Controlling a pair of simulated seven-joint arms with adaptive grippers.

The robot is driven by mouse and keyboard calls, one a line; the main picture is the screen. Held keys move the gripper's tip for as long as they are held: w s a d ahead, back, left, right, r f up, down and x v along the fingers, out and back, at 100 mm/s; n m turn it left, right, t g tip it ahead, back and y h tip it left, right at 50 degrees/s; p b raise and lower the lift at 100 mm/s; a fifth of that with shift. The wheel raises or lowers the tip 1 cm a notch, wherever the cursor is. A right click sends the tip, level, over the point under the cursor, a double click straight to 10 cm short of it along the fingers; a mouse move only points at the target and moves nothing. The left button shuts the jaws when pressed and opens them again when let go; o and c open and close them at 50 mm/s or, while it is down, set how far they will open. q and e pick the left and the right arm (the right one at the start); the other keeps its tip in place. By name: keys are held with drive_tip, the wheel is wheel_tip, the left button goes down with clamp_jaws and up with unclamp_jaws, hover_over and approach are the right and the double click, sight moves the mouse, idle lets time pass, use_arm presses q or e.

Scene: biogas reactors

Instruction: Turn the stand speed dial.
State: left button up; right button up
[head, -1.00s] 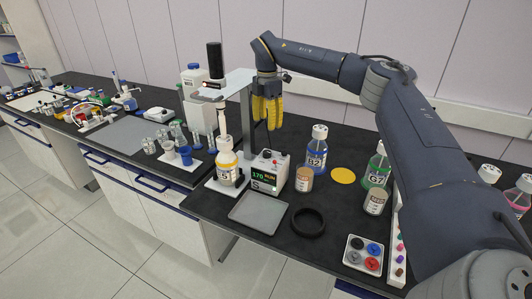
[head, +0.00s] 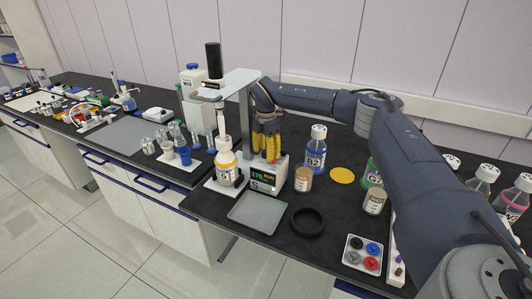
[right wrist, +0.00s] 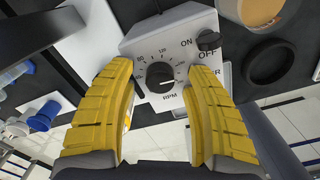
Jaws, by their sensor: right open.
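The stand speed dial (right wrist: 160,77) is a round black knob marked RPM with a number scale around it, on top of the white control box (head: 268,174). The box's front display reads 170 RUN in the head view. My right gripper (right wrist: 163,95) is open, its two yellow ribbed fingers on either side of the dial in the right wrist view. I cannot tell whether they touch it. My left gripper is not in view.
An ON/OFF switch (right wrist: 208,40) sits beside the dial. The stirrer stand (head: 243,110) and bottle G1 (head: 226,170) are left of the box. Bottle G2 (head: 316,152) and a brown-labelled jar (head: 303,180) are to its right. A grey tray (head: 258,212) and black ring (head: 307,222) lie in front.

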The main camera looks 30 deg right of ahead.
idle(0.3)
clamp_jaws()
idle(0.5)
drive_tip(key=n, duration=0.9)
drive_tip(key=shift+n, duration=0.3)
drive_tip(key=n, duration=0.4)
drive_tip(key=shift+n, duration=2.5)
